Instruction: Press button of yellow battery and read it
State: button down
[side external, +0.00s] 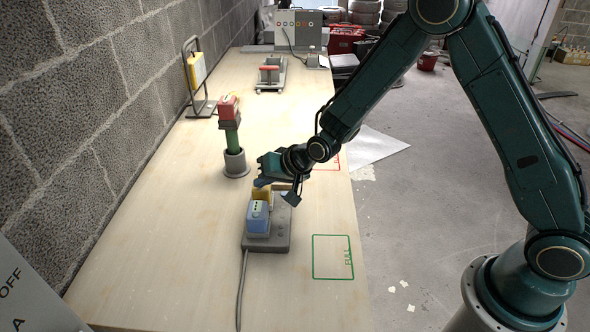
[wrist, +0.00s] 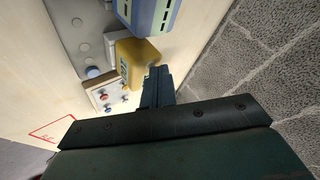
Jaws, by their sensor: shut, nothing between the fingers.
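The yellow battery (side external: 262,194) sits in the grey charger base (side external: 281,240), behind the blue battery (side external: 257,217). In the wrist view the yellow battery (wrist: 138,62) is near the centre, with dark marks on one face. The blue battery (wrist: 150,14) is at the top of that view. My gripper (wrist: 160,72) is shut and empty, with its fingertips right beside the yellow battery; I cannot tell whether they touch it. In the side view my gripper partly covers the yellow battery. I cannot make out its button clearly.
A green FULL outline (side external: 333,257) lies on the bare table at right. A red outline (wrist: 52,130) shows in the wrist view. A grey holder (side external: 235,163) with a red-and-green object stands left of my gripper. A cable (side external: 242,290) runs forward from the charger.

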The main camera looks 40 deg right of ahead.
aim_at(265, 190)
jog(key=shift+r, duration=0.8)
jog(key=shift+r, duration=0.15)
jog(key=shift+r, duration=2.3)
jog(key=shift+r, duration=0.15)
